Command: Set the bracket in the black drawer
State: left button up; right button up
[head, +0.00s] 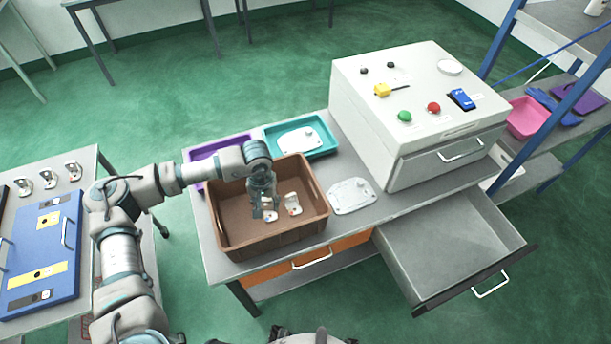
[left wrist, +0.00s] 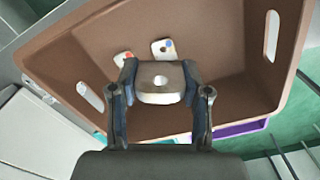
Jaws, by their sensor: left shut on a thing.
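My left gripper (head: 264,203) reaches down into the brown crate (head: 232,240). In the left wrist view the gripper (left wrist: 158,88) is shut on a pale metal bracket (left wrist: 160,97) with a round hole. Its fingers press on it from both sides; in the head view it is largely hidden by the gripper. Two more pale brackets with coloured dots lie in the crate, one (left wrist: 162,48) in the middle and one (left wrist: 122,58) beside it. The black-fronted drawer (head: 452,245) is pulled out on the right, and its visible inside is empty. My right gripper is not in view.
A white cabinet (head: 370,130) with knobs stands right of the crate. A pale plate (head: 350,196) lies between them. A teal tray (head: 328,148) and a purple tray (head: 195,155) sit behind the crate. An orange drawer (head: 285,268) is under the tabletop.

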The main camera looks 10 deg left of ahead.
aim_at(425, 255)
jog(key=i+z, duration=0.2)
jog(key=z, duration=1.2)
